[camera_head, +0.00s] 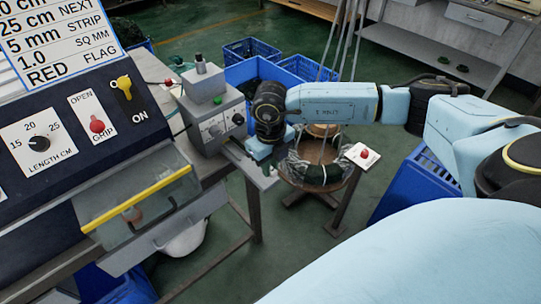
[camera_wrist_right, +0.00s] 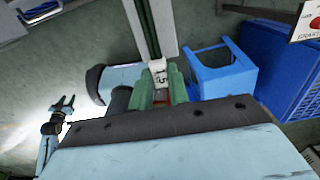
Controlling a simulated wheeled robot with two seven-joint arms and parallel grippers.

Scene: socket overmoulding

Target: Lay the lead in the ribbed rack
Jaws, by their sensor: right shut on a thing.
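My right gripper (camera_head: 262,160) points down beside the grey bench-end machine in the head view; its fingertips are hard to make out there. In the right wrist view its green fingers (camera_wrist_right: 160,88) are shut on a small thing. A white block with a dark number (camera_wrist_right: 158,70) shows at the fingertips, with a bit of red between the fingers. I cannot tell how much of this is the lead. My left gripper (camera_wrist_right: 64,104) shows small at the left of the right wrist view, its two prongs apart and empty. I cannot make out the ribbed rack for certain.
A grey box with knobs (camera_head: 208,115) stands left of the right gripper. A round wooden stand (camera_head: 325,152) with coiled cable and a red-button post (camera_head: 362,156) stand right of it. Blue crates (camera_head: 250,50) stand behind. A yellow-edged clear guard (camera_head: 137,200) fronts the left machine.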

